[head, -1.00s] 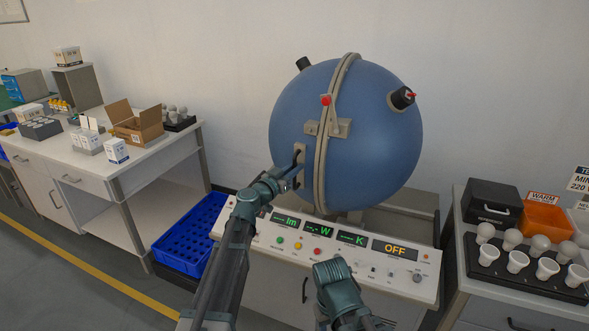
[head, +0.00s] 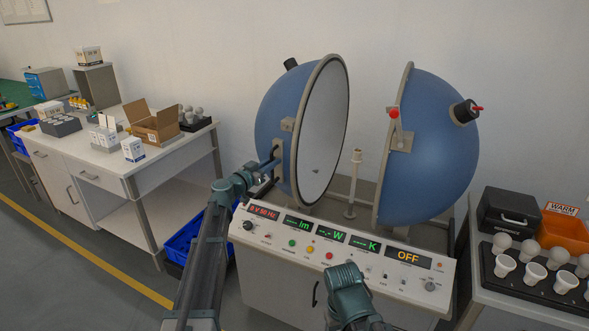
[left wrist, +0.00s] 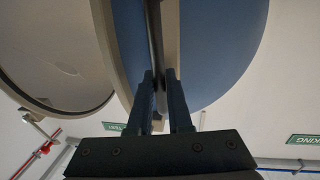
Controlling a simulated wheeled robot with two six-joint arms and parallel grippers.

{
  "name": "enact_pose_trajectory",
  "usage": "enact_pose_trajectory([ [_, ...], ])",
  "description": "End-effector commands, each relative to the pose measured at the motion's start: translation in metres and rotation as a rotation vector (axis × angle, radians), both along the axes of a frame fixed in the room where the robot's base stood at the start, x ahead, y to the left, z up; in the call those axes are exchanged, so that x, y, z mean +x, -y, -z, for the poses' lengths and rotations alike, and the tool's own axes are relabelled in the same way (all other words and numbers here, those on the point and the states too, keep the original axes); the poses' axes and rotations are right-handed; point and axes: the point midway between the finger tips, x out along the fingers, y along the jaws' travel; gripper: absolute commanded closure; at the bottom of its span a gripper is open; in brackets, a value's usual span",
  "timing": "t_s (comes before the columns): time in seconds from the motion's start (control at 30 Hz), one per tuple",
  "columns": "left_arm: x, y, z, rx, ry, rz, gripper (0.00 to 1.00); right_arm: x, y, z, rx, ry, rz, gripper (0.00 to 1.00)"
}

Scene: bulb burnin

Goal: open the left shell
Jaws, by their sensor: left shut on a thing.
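The blue sphere stands split into two half shells. The left shell (head: 275,108) is swung out to the left, and its pale inner face (head: 325,130) shows behind a grey rim. The right shell (head: 435,150) stands apart from it, with a red-knobbed latch (head: 395,115) on its rim. My left gripper (head: 270,168) is shut on the handle (head: 278,153) of the left shell. In the left wrist view its fingers (left wrist: 160,95) close around the handle bar (left wrist: 157,45). My right arm shows at the bottom centre, but its gripper fingers are not seen.
A thin white lamp post (head: 353,180) stands in the gap between the shells. The control panel (head: 350,250) below reads OFF. A bench with boxes (head: 158,125) is at left, above a blue crate (head: 185,243). A bulb tray (head: 535,285) is at right.

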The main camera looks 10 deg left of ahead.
Motion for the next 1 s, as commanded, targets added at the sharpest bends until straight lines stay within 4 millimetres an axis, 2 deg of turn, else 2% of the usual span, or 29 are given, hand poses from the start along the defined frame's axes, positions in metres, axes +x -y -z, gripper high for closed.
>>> enact_pose_trajectory([
  [0.17,0.0018,-0.0069,0.0007,0.002,-0.001,0.021,1.0,0.0,0.0,0.0004,0.0,0.0,0.0,0.5],
  [0.47,0.0007,-0.0064,0.001,0.002,-0.001,0.023,1.0,0.0,0.0001,0.0005,0.0,0.0,0.0,0.5],
  [0.5,0.0008,-0.0065,0.001,0.002,-0.001,0.023,0.77,0.0,0.0001,0.0005,0.0,0.0,0.0,0.5],
  [0.63,0.001,-0.0069,0.0009,0.002,-0.001,0.022,0.54,0.0,0.0001,0.0005,0.0,0.0,0.0,0.5],
  [1.0,-0.0035,-0.0102,0.0009,0.002,-0.001,0.019,0.53,0.0,0.0001,0.0005,0.0,0.0,0.0,0.5],
])
